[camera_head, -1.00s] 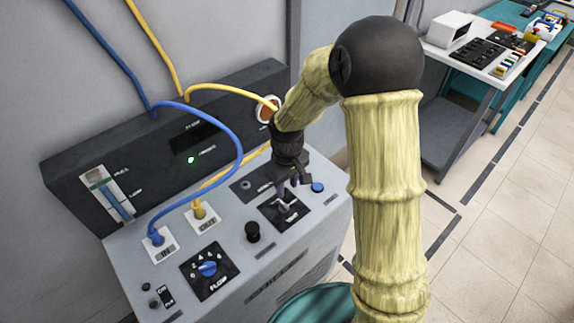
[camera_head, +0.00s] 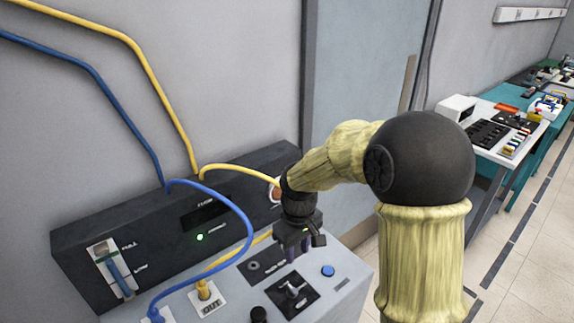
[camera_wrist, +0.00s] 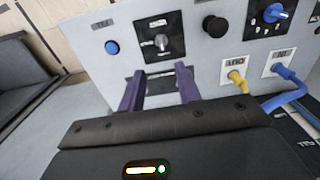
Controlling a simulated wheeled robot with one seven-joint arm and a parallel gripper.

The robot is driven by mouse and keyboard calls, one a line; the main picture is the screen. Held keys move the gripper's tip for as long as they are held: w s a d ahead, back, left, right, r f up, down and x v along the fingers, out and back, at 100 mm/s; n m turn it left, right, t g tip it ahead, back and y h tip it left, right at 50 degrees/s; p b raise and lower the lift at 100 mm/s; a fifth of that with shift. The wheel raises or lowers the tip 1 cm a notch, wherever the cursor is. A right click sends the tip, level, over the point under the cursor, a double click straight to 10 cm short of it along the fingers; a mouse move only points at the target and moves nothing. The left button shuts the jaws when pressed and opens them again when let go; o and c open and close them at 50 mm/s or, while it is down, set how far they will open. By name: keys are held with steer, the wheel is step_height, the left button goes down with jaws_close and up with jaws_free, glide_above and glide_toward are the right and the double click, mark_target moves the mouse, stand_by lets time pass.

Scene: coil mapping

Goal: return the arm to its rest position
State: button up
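My arm (camera_head: 423,260) is pale yellow with a black elbow joint and reaches over the grey control panel (camera_head: 228,309). My gripper (camera_head: 290,254) hangs above the panel, just behind the black plate with a toggle switch (camera_head: 293,290). In the wrist view my gripper (camera_wrist: 159,72) shows two purple fingers apart, with nothing between them. The toggle switch (camera_wrist: 161,42) lies beyond the fingertips there, and the fingers look clear of it.
A blue button (camera_head: 328,270) sits right of the switch. A blue cable (camera_head: 245,215) and a yellow cable (camera_head: 235,168) loop near the arm into panel sockets. A dark box with a green light (camera_head: 200,237) stands behind. Tables with equipment (camera_head: 500,140) stand at right.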

steer(key=s+d+m+t, duration=0.2)
steer(key=s+d+m, duration=0.5)
steer(key=s+d, duration=0.3)
steer(key=shift+s+d+t, duration=0.3)
steer(key=shift+s, duration=0.95)
steer(key=shift+r, duration=0.1)
